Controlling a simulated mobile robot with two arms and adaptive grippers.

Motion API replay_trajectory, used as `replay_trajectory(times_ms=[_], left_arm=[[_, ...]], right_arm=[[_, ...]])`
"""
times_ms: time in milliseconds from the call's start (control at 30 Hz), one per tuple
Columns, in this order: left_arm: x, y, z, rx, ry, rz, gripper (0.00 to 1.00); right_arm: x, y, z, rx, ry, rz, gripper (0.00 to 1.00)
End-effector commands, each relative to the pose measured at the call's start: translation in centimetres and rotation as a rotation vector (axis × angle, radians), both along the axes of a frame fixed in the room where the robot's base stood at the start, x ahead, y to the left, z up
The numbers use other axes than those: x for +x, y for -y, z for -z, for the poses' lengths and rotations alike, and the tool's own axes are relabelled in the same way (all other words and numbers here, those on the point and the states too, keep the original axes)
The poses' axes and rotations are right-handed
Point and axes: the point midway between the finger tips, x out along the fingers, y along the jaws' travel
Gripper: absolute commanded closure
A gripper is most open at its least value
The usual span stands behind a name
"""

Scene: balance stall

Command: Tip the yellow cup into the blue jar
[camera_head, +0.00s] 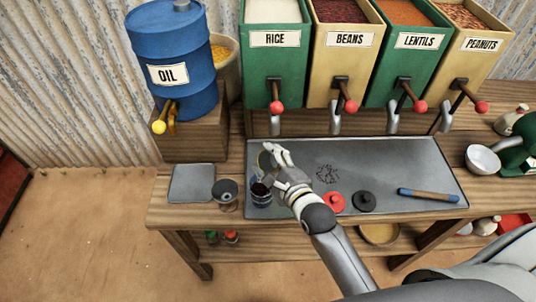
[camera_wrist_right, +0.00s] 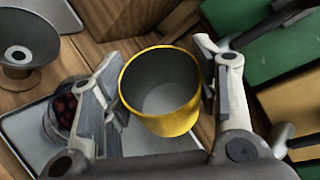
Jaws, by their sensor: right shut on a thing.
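The yellow cup (camera_wrist_right: 172,122) is between the two fingers of my right gripper (camera_wrist_right: 163,88), which is shut on it. In the wrist view I look into its grey inside, where I see no clear contents. In the head view the cup (camera_head: 264,160) is small and partly hidden by my right gripper (camera_head: 273,158), above the left end of the grey tray. The blue jar (camera_head: 261,195) stands on the tray just below the gripper in the picture. In the wrist view the jar (camera_wrist_right: 52,128) shows dark red beans inside, left of the cup. My left gripper is out of view.
A grey dish on a stand (camera_head: 226,192) and a flat grey plate (camera_head: 192,183) are left of the jar. Red (camera_head: 334,202) and black (camera_head: 364,201) lids, dark scattered bits (camera_head: 327,173) and a blue-ended rod (camera_head: 428,196) lie on the tray (camera_head: 390,160). Dispensers stand behind.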

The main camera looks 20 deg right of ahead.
Motion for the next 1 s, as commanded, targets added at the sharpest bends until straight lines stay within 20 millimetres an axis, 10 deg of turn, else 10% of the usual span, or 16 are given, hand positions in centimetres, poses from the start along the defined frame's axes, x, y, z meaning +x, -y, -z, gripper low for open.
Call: replay_trajectory(times_ms=[1000], left_arm=[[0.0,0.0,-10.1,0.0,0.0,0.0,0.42]], right_arm=[[0.9,1.6,-2.4,0.774,-0.426,0.002,0.73]])
